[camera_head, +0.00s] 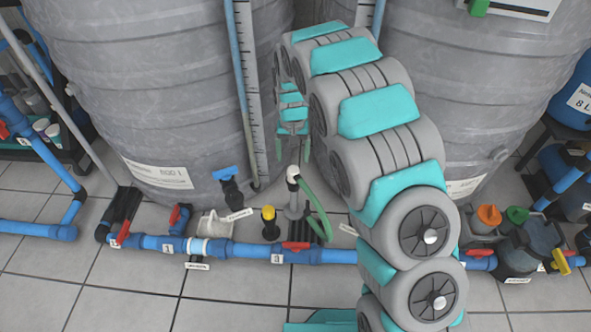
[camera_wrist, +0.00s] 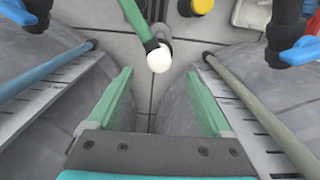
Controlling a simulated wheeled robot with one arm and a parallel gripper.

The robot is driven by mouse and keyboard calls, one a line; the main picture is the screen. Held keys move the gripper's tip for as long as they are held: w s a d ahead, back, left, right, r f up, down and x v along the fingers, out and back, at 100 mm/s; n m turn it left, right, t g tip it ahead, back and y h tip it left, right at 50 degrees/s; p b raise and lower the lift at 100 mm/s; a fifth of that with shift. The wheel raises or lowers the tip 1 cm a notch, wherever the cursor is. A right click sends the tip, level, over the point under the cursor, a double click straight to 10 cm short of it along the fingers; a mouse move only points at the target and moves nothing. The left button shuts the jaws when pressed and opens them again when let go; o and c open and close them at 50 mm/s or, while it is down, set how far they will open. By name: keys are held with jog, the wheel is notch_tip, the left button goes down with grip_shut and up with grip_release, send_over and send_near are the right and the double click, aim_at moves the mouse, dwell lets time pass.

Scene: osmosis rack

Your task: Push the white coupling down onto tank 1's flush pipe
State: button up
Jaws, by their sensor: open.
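The white coupling (camera_head: 293,174) sits at the top of a short grey upright pipe (camera_head: 294,202), with a green hose (camera_head: 318,205) joined to its side. My gripper (camera_head: 293,150) points down just above the coupling, open, with one green finger on each side. In the wrist view the coupling (camera_wrist: 159,58) shows as a round white cap just beyond the gap between the fingertips (camera_wrist: 160,74). I see no contact. How deep the coupling sits on the pipe cannot be told.
Two large grey tanks (camera_head: 150,90) (camera_head: 475,80) stand close on either side of my arm. A blue pipe run (camera_head: 220,248) with red valve handles crosses in front. A yellow-capped fitting (camera_head: 269,222) and a blue-handled valve (camera_head: 229,182) stand left of the coupling.

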aim_at(294, 170)
jog(key=shift+f, duration=1.3)
jog(key=shift+f, duration=0.1)
notch_tip(294, 170, down, 5)
jog(key=shift+s+d+f+b, duration=0.1)
jog(key=shift+s+b, duration=0.05)
jog(key=shift+b, duration=0.3)
grip_shut()
